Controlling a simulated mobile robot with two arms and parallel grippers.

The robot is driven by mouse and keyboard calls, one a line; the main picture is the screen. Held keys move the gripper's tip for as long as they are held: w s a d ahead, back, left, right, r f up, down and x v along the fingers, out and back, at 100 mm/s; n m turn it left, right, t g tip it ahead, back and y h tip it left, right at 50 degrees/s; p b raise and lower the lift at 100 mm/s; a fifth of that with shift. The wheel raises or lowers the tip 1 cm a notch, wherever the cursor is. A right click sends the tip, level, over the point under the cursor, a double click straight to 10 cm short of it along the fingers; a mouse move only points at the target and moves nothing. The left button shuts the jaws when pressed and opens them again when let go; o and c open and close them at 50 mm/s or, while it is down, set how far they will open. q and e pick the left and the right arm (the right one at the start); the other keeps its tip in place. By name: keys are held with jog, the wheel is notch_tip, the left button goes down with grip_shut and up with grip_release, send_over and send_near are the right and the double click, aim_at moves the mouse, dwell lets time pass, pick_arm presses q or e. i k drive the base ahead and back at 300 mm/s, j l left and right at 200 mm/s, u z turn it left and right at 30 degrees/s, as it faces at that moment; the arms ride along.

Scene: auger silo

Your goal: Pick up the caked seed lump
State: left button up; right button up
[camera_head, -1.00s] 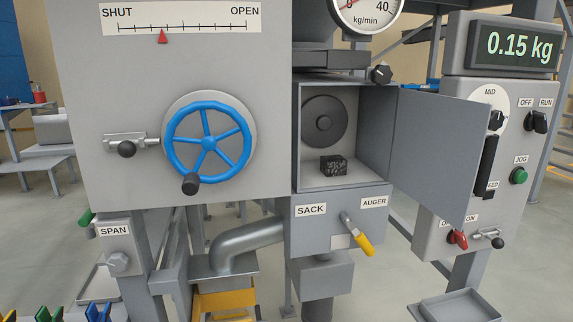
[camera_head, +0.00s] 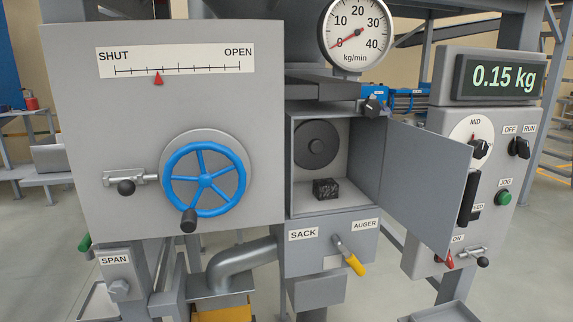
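The caked seed lump (camera_head: 326,188) is a small dark, speckled block. It sits on the floor of an open grey box (camera_head: 301,200) in the middle of the view, in front of a dark round disc (camera_head: 317,144) on the back wall. The box's grey door (camera_head: 424,185) stands open to the right. Neither of my grippers is in view.
A blue handwheel (camera_head: 204,180) with a dark knob sticks out left of the box. A yellow-tipped lever (camera_head: 350,257) juts out below it. The control panel (camera_head: 432,140) stands right, behind the open door. A scale display (camera_head: 508,76) reads 0.15 kg.

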aim_at(327, 189)
jog(key=l+u, duration=0.2)
jog(key=l, duration=0.35)
jog(key=l+u, duration=0.15)
jog(key=l, duration=0.45)
jog(key=l+u, duration=0.2)
jog(key=l, duration=0.35)
jog(key=k+l+u, duration=0.15)
jog(key=l, duration=0.45)
jog(key=l+u, duration=0.2)
jog(key=l, duration=0.35)
